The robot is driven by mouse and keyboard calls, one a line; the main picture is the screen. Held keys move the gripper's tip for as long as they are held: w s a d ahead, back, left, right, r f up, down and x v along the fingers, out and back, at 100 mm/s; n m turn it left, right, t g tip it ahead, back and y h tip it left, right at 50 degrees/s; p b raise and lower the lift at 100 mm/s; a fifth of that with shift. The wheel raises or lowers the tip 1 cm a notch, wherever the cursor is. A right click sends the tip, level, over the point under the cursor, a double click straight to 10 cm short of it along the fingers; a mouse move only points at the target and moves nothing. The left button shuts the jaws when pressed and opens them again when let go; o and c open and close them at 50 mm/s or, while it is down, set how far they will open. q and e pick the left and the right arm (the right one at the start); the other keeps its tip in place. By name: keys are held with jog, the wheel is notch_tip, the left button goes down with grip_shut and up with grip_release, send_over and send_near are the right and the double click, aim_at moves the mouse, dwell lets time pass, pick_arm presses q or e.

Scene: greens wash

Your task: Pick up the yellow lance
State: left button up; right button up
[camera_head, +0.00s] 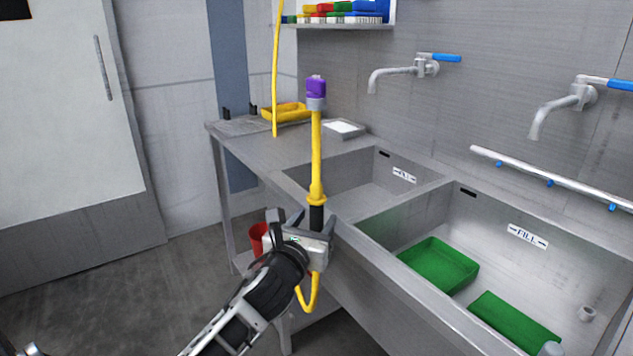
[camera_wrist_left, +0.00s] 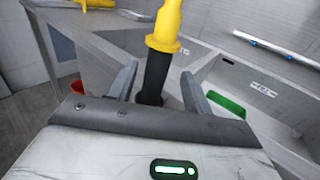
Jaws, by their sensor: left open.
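The yellow lance (camera_head: 317,155) stands upright in front of the sink, with a purple and grey tip at its top and a black grip below a yellow collar. A yellow hose loops down beneath it. My left gripper (camera_head: 302,222) is open at the height of the black grip. In the left wrist view, the lance's black grip (camera_wrist_left: 154,75) stands between the two open fingers of the left gripper (camera_wrist_left: 158,82), with a gap visible on each side. What holds the lance up is hidden. My right gripper does not show.
A steel double sink (camera_head: 408,203) holds two green trays (camera_head: 440,264). A side counter (camera_head: 240,134) bears a yellow tray (camera_head: 284,113) and a scale-like box (camera_head: 343,128). A red bucket (camera_head: 257,239) is below. Wall taps (camera_head: 405,70) are above. The floor at left is clear.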

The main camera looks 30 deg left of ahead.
aim_at(321, 163)
pick_arm(q)
jog(key=x, duration=0.5)
jog(key=shift+a, duration=0.25)
jog(key=c, duration=0.7)
jog(key=shift+c, duration=0.2)
notch_tip(321, 163, up, 10)
jog(key=p, duration=0.2)
jog(key=shift+r+p, duration=0.15)
jog(key=shift+p, duration=0.2)
notch_tip(321, 163, up, 5)
jog(key=p, duration=0.5)
